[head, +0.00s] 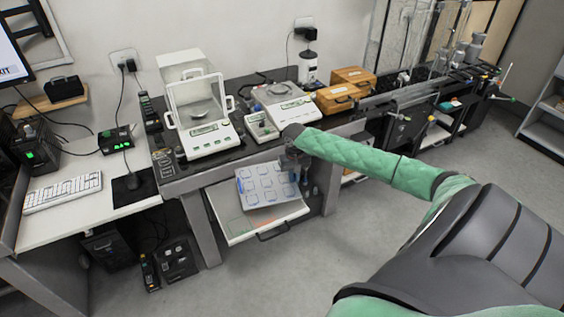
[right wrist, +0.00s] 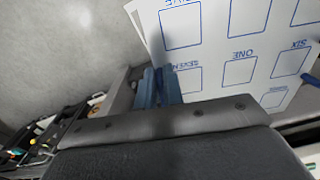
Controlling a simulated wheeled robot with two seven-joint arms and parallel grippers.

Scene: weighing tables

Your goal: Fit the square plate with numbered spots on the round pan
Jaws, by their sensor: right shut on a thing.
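The square plate with numbered spots (head: 268,185) is pale grey-white with blue outlined squares. My right gripper (head: 293,168) is shut on its right edge and holds it tilted over the open drawer. In the right wrist view the plate (right wrist: 215,60) shows spots with number words, and the blue fingers (right wrist: 158,88) are at its edge. My left gripper is out of view.
The open drawer (head: 238,236) juts out below the table, under the plate. Wooden boxes (head: 337,97) stand to the right. A desk with a keyboard (head: 62,191) is at left. The floor at front is clear.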

